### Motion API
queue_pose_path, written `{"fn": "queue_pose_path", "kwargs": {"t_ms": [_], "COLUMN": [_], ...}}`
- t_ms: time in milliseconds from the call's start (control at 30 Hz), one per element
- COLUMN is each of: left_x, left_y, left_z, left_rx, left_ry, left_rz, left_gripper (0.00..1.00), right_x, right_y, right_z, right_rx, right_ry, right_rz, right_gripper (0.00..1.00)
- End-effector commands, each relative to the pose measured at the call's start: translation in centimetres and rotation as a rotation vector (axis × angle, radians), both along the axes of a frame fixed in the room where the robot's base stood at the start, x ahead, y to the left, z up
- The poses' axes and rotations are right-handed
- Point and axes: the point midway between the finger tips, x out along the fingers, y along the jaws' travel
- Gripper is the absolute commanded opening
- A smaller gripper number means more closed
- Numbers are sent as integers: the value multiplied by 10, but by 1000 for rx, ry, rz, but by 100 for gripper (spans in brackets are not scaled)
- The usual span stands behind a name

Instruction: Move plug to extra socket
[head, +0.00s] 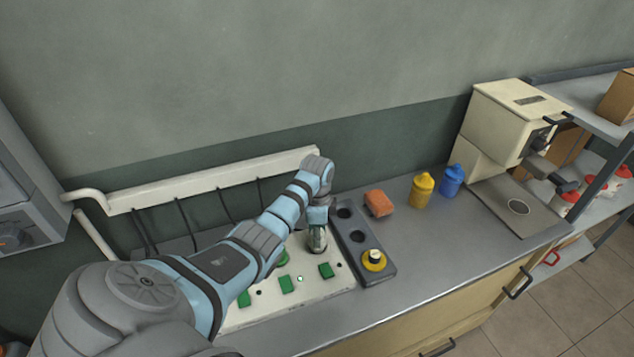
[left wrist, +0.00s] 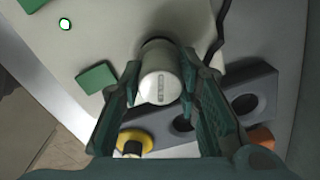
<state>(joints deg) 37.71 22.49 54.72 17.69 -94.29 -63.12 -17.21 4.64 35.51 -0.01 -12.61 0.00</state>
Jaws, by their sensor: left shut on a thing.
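The plug (head: 317,241) is a silver-white cylinder standing over the white panel (head: 247,317). It also shows in the left wrist view (left wrist: 159,84), its end facing the camera and a dark ring at its far end. I cannot tell whether it is seated in the panel. My left gripper (head: 317,226) is shut on it, one finger on each side in the left wrist view (left wrist: 159,72). The dark grey extra socket block (head: 366,246) lies just right of the panel. It has two open holes and a yellow plug (head: 374,261) at its near end. My right gripper is out of view.
Green switches (head: 287,284) sit on the panel. A cream machine (head: 507,120) is farther right. Black cables hang behind my arm. The front right counter is clear.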

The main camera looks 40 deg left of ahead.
Motion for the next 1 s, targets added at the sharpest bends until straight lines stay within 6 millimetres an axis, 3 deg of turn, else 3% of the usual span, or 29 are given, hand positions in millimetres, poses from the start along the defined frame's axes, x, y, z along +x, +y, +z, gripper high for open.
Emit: {"fn": "queue_pose_path", "kwargs": {"t_ms": [567, 600, 633, 1000], "left_x": [0, 0, 0, 0], "left_y": [0, 0, 0, 0], "left_z": [-12, -13, -12, -7], "left_rx": [1, 1, 1, 0], "left_ry": [-1, -1, -1, 0], "left_rz": [0, 0, 0, 0], "left_gripper": [0, 32, 36, 38], "right_x": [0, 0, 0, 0], "right_y": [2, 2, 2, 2], "right_z": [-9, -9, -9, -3], "right_rx": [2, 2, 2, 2], "right_ry": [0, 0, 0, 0], "right_rz": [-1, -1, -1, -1], "right_gripper": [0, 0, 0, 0]}}
